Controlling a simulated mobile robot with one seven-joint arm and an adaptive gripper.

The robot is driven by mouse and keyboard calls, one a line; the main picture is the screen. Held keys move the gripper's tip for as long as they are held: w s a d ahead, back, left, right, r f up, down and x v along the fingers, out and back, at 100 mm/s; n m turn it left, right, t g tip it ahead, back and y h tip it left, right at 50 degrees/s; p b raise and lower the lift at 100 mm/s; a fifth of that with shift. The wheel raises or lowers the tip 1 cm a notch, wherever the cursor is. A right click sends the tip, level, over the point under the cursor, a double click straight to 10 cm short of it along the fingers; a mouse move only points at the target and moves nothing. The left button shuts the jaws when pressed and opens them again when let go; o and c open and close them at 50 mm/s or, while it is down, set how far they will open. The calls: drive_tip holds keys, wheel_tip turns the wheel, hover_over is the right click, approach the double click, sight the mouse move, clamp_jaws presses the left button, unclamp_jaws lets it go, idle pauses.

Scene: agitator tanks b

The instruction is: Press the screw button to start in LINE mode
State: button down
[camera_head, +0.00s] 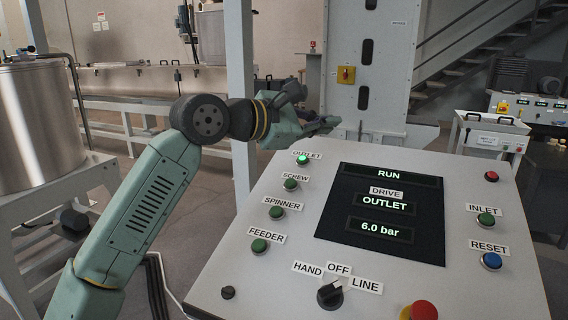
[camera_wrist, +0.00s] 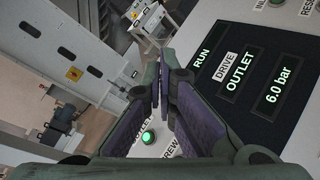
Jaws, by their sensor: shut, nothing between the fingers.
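The control panel (camera_head: 290,250) faces up in the head view. The SCREW button (camera_head: 291,184) is dark green and unlit, just below its SCREW label (camera_head: 296,177). Above it, the OUTLET button (camera_head: 302,160) glows green; it also shows lit in the wrist view (camera_wrist: 148,137). The HAND/OFF/LINE knob (camera_head: 330,293) has its marker pointing up and right, toward the LINE side. My gripper (camera_head: 326,124) is shut and empty, beyond the panel's upper left edge, apart from the buttons. In the wrist view its fingers (camera_wrist: 163,62) hide part of the panel; the SCREW button does not show.
The display (camera_head: 383,214) reads RUN, DRIVE OUTLET, 6.0 bar. The SPINNER (camera_head: 276,213) and FEEDER (camera_head: 260,246) buttons sit below SCREW. A red mushroom button (camera_head: 422,311) is at the front edge. A grey post (camera_head: 240,90) stands behind my arm.

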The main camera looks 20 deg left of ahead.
drive_tip(key=w+a+f+g+y+p, duration=0.1)
drive_tip(key=a+f+y, duration=0.3)
drive_tip(key=a, duration=0.4)
drive_tip(key=shift+w+a+f+p, duration=0.2)
drive_tip(key=shift+w+f+p, duration=0.15)
drive_tip(key=shift+w, duration=0.15)
drive_tip(key=b, duration=0.4)
hover_over(291, 183)
drive_tip(key=s, duration=0.2)
wheel_tip(291, 183, down, 7)
drive_tip(key=shift+d+f, duration=0.1)
drive_tip(key=shift+f, duration=0.1)
drive_tip(key=shift+w+f, duration=0.25)
drive_tip(key=shift+f, duration=0.15)
drive_tip(key=shift+w+f+b, duration=0.15)
drive_tip(key=shift+f+b, duration=0.25)
drive_tip(key=shift+b, duration=0.2)
